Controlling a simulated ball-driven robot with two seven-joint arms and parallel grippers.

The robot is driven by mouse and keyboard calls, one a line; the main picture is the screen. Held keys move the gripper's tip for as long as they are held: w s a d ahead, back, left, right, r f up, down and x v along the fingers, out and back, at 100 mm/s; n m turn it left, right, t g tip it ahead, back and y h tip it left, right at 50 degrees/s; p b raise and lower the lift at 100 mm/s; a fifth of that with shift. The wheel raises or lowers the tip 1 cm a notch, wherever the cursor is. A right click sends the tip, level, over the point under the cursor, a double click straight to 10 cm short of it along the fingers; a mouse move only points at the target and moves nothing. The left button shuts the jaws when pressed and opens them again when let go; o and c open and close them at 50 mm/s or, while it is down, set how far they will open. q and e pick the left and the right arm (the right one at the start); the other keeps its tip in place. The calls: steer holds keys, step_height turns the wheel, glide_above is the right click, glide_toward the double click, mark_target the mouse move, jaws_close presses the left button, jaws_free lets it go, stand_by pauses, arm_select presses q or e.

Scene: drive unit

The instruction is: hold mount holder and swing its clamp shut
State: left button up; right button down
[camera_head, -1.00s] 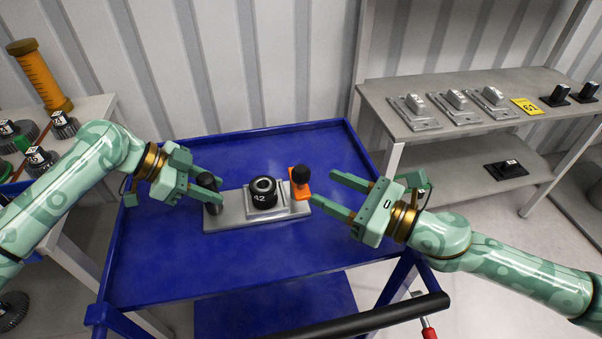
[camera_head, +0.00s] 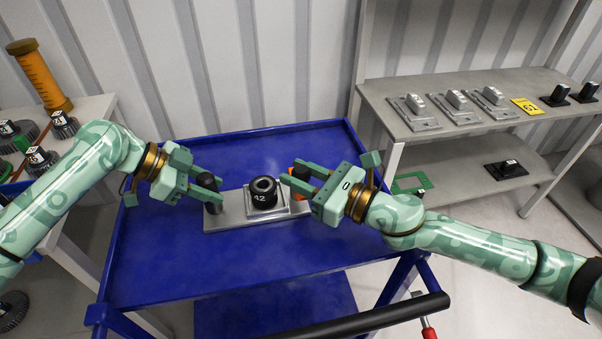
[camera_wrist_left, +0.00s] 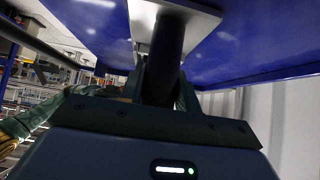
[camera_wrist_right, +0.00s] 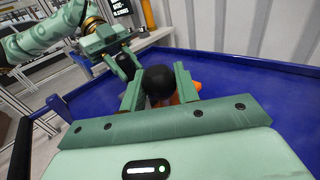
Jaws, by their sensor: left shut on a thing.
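The mount holder (camera_head: 222,218) is a grey plate lying on the blue cart. A round black part marked 42 (camera_head: 264,194) sits in its middle. My left gripper (camera_head: 212,191) is shut on the dark upright handle (camera_head: 206,180) at the holder's left end; the handle also shows in the left wrist view (camera_wrist_left: 168,58). The orange clamp (camera_wrist_right: 193,88) with a black ball knob (camera_wrist_right: 158,84) is at the right end. My right gripper (camera_head: 297,176) is open, its fingers on either side of the knob. In the head view these fingers hide most of the clamp.
The blue cart top (camera_head: 160,265) is clear around the holder. Its raised rim and black push bar (camera_head: 365,316) lie at the edges. A grey shelf (camera_head: 420,125) at the right holds several grey mounts and a yellow sign (camera_head: 527,106). Gears stand on the left table.

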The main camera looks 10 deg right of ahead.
steer(key=shift+a+m+t+h, duration=0.35)
steer(key=shift+m+t+h, duration=0.35)
steer(key=shift+h, duration=0.2)
steer(key=shift+a+m+t+h, duration=0.3)
steer(key=shift+m+t+h, duration=0.35)
steer(key=shift+h, duration=0.25)
steer(key=shift+w+a+m+t+h, duration=0.1)
steer(key=shift+m+t+h, duration=0.2)
steer(key=shift+m+h, duration=0.25)
steer(key=shift+w+a+m+t+h, duration=0.1)
steer(key=shift+m+t+h, duration=0.25)
steer(key=shift+h, duration=0.3)
steer(key=c, duration=1.1)
jaws_free()
steer(key=shift+o, duration=0.2)
steer(key=v, duration=1.2)
